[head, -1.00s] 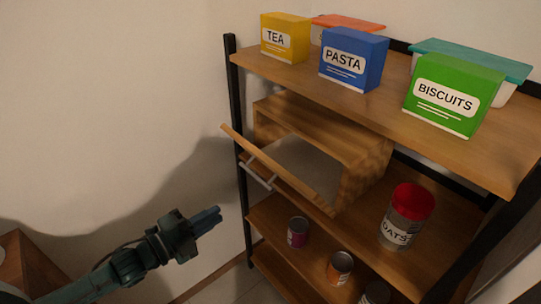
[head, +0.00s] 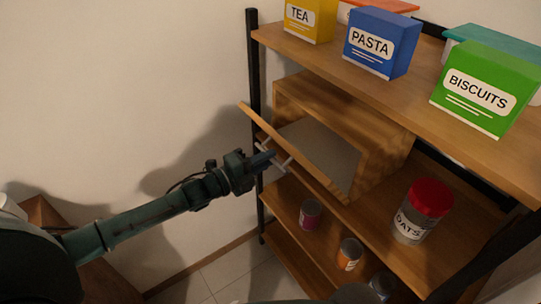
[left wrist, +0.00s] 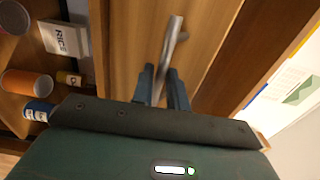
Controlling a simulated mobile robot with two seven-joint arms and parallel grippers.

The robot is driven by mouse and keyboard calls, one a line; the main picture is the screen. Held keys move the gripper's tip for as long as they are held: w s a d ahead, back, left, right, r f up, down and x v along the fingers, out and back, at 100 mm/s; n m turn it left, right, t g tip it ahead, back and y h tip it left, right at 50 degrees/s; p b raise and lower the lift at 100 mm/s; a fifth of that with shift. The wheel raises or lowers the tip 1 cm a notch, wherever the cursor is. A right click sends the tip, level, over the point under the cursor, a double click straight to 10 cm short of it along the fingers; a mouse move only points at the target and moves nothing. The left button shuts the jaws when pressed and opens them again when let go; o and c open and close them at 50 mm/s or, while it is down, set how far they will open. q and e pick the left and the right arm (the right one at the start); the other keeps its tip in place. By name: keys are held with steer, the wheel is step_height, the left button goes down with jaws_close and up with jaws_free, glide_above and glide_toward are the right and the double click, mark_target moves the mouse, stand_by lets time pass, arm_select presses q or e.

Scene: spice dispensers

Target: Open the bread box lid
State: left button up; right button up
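The wooden bread box (head: 345,107) sits on the middle shelf. Its lid (head: 312,165) is tilted out from the front, and the grey inside shows through the gap. A silver bar handle (head: 281,165) is on the lid's outer face. My left gripper (head: 268,160) is at the handle. In the left wrist view the fingers of my left gripper (left wrist: 162,82) stand apart, with the handle (left wrist: 172,38) running between them; whether they touch it is unclear. The lid's wooden face (left wrist: 132,32) lies behind. My right gripper is not in view.
Tea (head: 309,20), pasta (head: 378,45) and biscuits (head: 483,90) boxes stand on the top shelf. A red-lidded oats jar (head: 424,210) stands right of the bread box. Cans (head: 310,213) are on the shelf below. A black shelf post (head: 254,70) rises left of the box.

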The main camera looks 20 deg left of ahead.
arm_select(q)
steer(key=shift+w+d, duration=0.45)
steer(key=shift+w, duration=0.15)
steer(key=shift+c, duration=0.3)
jaws_close()
